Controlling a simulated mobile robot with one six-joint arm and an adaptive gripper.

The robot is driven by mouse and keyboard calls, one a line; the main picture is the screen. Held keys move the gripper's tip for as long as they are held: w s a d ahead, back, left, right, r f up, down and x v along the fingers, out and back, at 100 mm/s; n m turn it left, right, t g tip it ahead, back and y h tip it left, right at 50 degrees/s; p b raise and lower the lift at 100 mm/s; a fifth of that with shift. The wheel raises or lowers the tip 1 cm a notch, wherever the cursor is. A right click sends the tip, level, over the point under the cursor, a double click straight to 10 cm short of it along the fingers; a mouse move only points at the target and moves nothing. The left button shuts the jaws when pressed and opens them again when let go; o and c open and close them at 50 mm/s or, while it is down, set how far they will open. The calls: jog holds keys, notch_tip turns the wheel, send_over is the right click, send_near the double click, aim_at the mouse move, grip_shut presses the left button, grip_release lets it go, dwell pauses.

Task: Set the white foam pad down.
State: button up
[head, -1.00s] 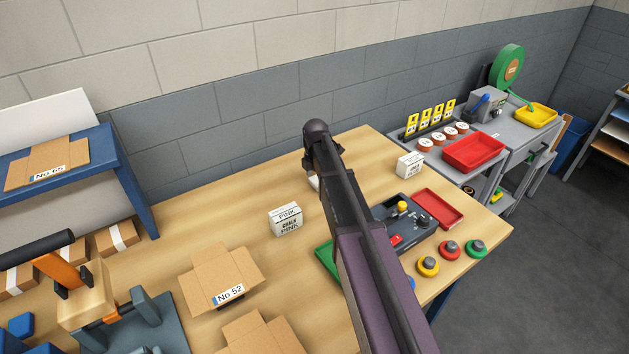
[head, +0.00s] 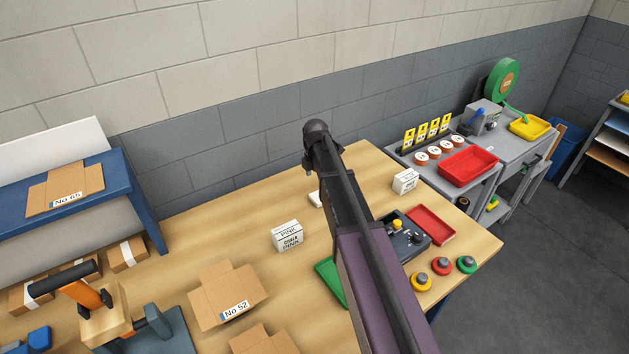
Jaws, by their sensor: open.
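A small white piece, which looks like the white foam pad (head: 315,199), lies on the wooden table just left of my arm. My arm covers its right part, so its full shape is hidden. My dark arm reaches up across the middle of the head view and ends in a rounded joint above the table. My gripper cannot be made out; it is hidden behind the arm.
A white chalk box (head: 288,236), an open carton No 52 (head: 228,294) and a green tray (head: 331,283) stand near the arm. Right are a control box (head: 407,240), a red tray (head: 431,225) and a white box (head: 405,181). The table's back middle is bare.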

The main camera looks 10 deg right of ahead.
jog(key=shift+r+p, duration=1.85)
jog(key=shift+r, duration=0.3)
jog(key=shift+s, duration=0.1)
jog(key=s+d+m, duration=0.1)
jog(key=s+m, duration=2.1)
jog(key=s, duration=0.2)
jog(key=shift+s, duration=0.25)
